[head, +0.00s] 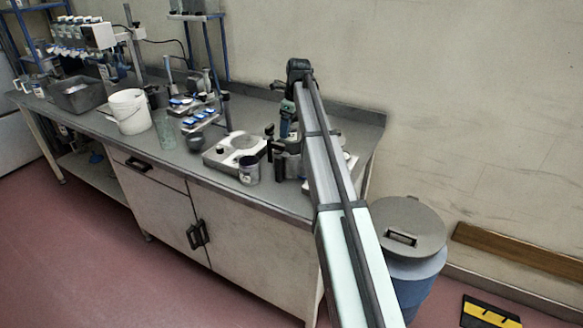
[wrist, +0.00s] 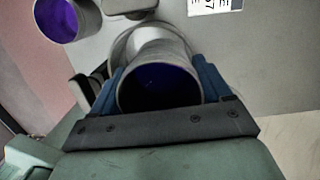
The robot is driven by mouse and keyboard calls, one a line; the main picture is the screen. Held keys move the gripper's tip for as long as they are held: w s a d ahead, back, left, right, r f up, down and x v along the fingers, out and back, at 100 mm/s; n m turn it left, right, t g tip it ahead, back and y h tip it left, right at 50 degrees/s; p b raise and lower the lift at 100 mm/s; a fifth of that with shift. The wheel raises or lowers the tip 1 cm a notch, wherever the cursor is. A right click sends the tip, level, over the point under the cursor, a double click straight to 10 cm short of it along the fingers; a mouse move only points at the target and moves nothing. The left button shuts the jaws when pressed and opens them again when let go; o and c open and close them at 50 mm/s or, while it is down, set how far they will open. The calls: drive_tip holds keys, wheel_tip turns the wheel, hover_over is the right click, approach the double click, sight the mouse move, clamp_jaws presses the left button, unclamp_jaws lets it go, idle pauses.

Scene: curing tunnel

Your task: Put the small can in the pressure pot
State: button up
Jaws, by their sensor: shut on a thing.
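My gripper (wrist: 160,78) is shut on a small grey can (wrist: 155,55) with a dark purple-blue inside. Its blue fingers press on both sides of the can, whose open mouth faces the wrist camera. A pale round rim (wrist: 122,42) shows just beyond the can; I cannot tell whether the can is inside it or above it. A second can with a purple inside (wrist: 62,18) stands apart at upper left; a labelled can (head: 249,171) stands near the bench front in the head view. In that view my arm hides much of the gripper area, and I cannot clearly identify the pressure pot.
A white device (head: 234,150) stands left of my arm, with dark upright parts (head: 277,157) between them. Farther left are a white bucket (head: 129,112), a clear beaker (head: 165,130) and a grey bin (head: 77,96). A lidded blue drum (head: 408,272) stands on the floor at right.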

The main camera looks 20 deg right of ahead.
sight(296, 125)
drive_tip(key=shift+s+a+f, duration=0.15)
drive_tip(key=shift+s, duration=0.8)
drive_tip(key=shift+s+f, duration=0.1)
drive_tip(key=shift+f, duration=4.85)
drive_tip(key=shift+f, duration=0.2)
drive_tip(key=o, duration=1)
drive_tip(key=shift+r, duration=0.15)
drive_tip(key=r, duration=0.4)
drive_tip(key=d+r, duration=0.1)
drive_tip(key=r, duration=0.3)
drive_tip(key=s+r, duration=0.1)
drive_tip(key=r, duration=0.3)
drive_tip(key=shift+s+d, duration=0.1)
drive_tip(key=shift+d, duration=0.05)
